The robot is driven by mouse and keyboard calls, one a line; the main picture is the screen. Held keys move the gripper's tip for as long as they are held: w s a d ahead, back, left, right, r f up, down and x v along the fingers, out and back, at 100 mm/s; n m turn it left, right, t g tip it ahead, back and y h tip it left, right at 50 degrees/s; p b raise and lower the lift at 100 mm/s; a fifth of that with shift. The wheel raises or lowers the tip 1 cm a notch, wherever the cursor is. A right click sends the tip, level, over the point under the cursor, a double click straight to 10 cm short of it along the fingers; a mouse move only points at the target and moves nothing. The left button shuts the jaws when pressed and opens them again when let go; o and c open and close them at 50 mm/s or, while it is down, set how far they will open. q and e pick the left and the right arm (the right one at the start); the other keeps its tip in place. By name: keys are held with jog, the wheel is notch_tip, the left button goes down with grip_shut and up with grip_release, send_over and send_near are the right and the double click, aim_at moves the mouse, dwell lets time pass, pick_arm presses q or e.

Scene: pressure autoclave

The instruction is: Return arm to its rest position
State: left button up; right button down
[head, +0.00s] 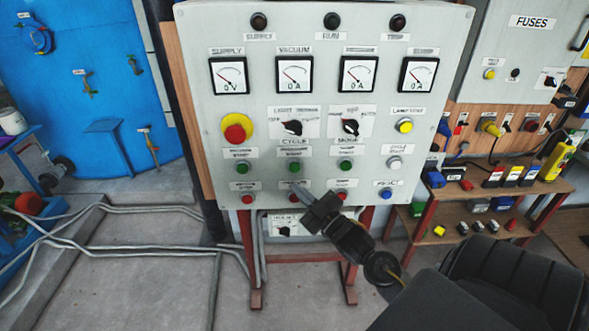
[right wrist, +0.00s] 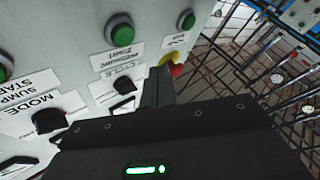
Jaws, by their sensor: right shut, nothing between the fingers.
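My right gripper (head: 312,204) reaches in from the lower right, in front of the lower edge of the grey control panel (head: 265,125). It is shut and empty. Its tips appear close to the lower row of red buttons, near the middle one (head: 294,198); I cannot tell whether they touch the panel. In the right wrist view the closed fingers (right wrist: 158,86) stand beside the panel face, with a red button (right wrist: 177,70) on a yellow base partly behind them. My right arm fills the lower right of the head view. My left gripper is out of view.
The panel has dials, black selector knobs (head: 292,128), a yellow-ringed red emergency button (head: 236,130) and green buttons (head: 294,167). A shelf (head: 470,188) with plugs stands at right. Pipes (head: 140,245) run along the floor at left.

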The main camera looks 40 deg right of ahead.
dwell(0.3)
jog(key=d+f+m+g+h, duration=0.2)
jog(key=f+g, duration=0.1)
jog(key=f, duration=0.8)
jog(key=d+f+m+g+h, duration=0.1)
jog(key=d+f+g, duration=0.1)
jog(key=f, duration=0.9)
jog(key=s+a+f+m+g+b, duration=0.1)
jog(key=s+f+g, duration=0.25)
jog(key=f, duration=0.65)
jog(key=s+f+g+b, duration=0.15)
jog(key=s+f, duration=0.25)
jog(key=f, duration=0.6)
jog(key=s+a+f+g+b, duration=0.1)
jog(key=s+a+f+g, duration=0.2)
jog(key=s+f, duration=0.65)
jog(key=s+a+f+g+b, duration=0.1)
jog(key=s+a+f+g, duration=0.2)
jog(key=s+f, duration=0.6)
jog(key=s+a+f+g+b, duration=0.1)
jog(key=s+a+f, duration=0.3)
jog(key=s, duration=0.4)
jog(key=s+a+f+g+b, duration=0.2)
jog(key=s+a+f+g, duration=0.1)
jog(key=s+f, duration=0.3)
jog(key=shift+s+a+y, duration=0.4)
jog(key=shift+s+a, duration=0.3)
jog(key=shift+s, duration=0.5)
jog(key=shift+s, duration=0.1)
